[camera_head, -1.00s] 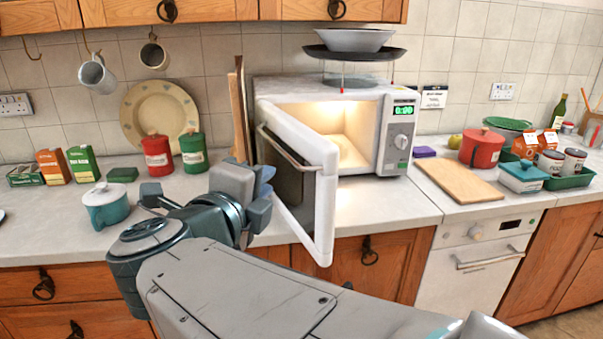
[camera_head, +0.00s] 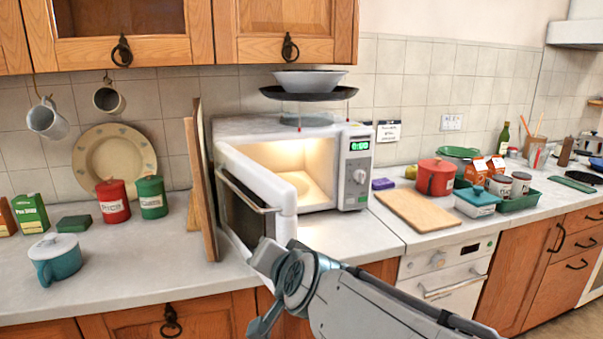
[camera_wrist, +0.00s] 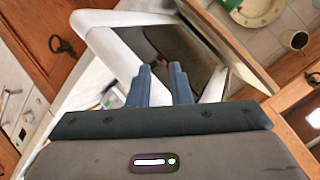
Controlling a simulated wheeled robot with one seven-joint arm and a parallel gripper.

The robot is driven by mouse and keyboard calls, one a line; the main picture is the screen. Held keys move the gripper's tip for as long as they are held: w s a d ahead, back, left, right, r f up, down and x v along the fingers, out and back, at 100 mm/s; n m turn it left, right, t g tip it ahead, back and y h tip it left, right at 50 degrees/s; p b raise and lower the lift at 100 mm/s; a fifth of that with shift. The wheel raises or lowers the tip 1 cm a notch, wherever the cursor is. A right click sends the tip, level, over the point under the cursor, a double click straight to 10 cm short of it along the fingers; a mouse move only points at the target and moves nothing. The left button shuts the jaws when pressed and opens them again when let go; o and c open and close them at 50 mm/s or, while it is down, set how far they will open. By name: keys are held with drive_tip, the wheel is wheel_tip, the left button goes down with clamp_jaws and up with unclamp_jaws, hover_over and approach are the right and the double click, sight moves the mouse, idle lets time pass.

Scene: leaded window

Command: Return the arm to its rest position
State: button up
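My gripper (camera_wrist: 161,72) shows in the wrist view with its two blue-grey fingers apart and nothing visible between them. In the wrist view the door (camera_wrist: 105,42) lies beyond my fingers; I cannot tell how close.
Wooden boards (camera_head: 203,190) stand upright left of the microwave. A teal lidded pot (camera_head: 58,262) and red (camera_head: 113,203) and green (camera_head: 151,197) canisters are on the left counter. A cutting board (camera_head: 420,210) lies to the right. The floor front shows wooden cabinets.

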drive_tip(key=s+d+f+n+g+h, duration=0.2)
drive_tip(key=s+d+f+g, duration=0.4)
drive_tip(key=d, duration=0.4)
drive_tip(key=s+d+f+n+g+h, duration=0.2)
drive_tip(key=s+d+f+g+h, duration=0.15)
drive_tip(key=s+d+f, duration=0.55)
wheel_tip(320, 180, up, 8)
drive_tip(key=p, duration=0.6)
drive_tip(key=shift+w+d+t+p, duration=0.25)
drive_tip(key=shift+d+t+p, duration=0.1)
drive_tip(key=shift+d+p, duration=0.1)
drive_tip(key=shift+y, duration=0.25)
